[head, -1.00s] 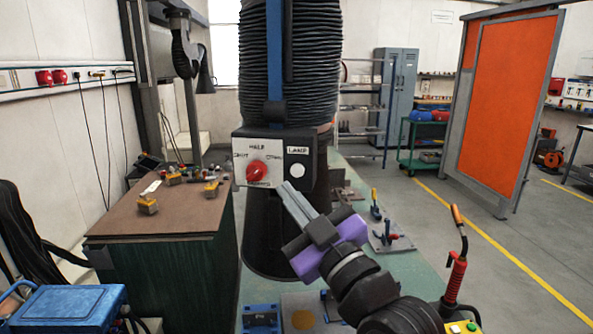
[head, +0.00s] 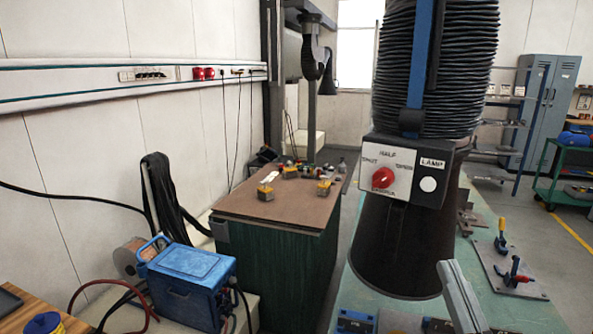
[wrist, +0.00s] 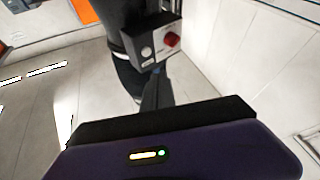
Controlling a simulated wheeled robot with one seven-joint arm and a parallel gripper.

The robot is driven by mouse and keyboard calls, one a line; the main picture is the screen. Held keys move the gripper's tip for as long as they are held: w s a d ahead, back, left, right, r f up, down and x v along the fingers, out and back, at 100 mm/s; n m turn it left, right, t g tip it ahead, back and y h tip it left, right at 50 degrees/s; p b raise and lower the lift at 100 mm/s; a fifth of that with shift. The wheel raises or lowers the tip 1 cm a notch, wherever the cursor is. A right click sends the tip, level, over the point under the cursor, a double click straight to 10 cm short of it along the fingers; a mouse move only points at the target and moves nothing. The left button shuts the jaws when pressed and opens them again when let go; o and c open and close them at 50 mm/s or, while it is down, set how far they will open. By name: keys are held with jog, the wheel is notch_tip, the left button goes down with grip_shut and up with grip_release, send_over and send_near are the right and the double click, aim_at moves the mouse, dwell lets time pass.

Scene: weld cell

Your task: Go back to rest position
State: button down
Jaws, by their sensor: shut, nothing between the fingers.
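My gripper (head: 447,268) shows at the bottom right of the head view, where only its grey fingers are in sight. The fingers lie together, shut, with nothing seen between them. They are in front of and below the grey control box (head: 408,172), apart from it as far as I can tell. The box has a red knob (head: 383,178) and a white lamp button (head: 428,184), and hangs on the black bellows hood (head: 435,60). In the wrist view my purple gripper body fills the bottom, and the box (wrist: 150,40) with its red knob shows beyond it.
A brown-topped bench (head: 285,208) with small yellow clamps stands left of the hood. A blue machine (head: 185,275) is at the lower left. The green table (head: 480,235) under the hood holds toggle clamps (head: 513,275). Open floor (head: 565,225) shows at the right.

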jog(key=s+f+m+g, duration=0.1)
jog(key=s+f+g, duration=0.3)
jog(key=s+f, duration=0.8)
jog(key=s+a+f+m+g, duration=0.1)
jog(key=s+f+g, duration=0.3)
jog(key=s+f, duration=0.8)
jog(key=s, duration=0.8)
jog(key=shift+s, duration=0.2)
jog(key=shift+a, duration=0.1)
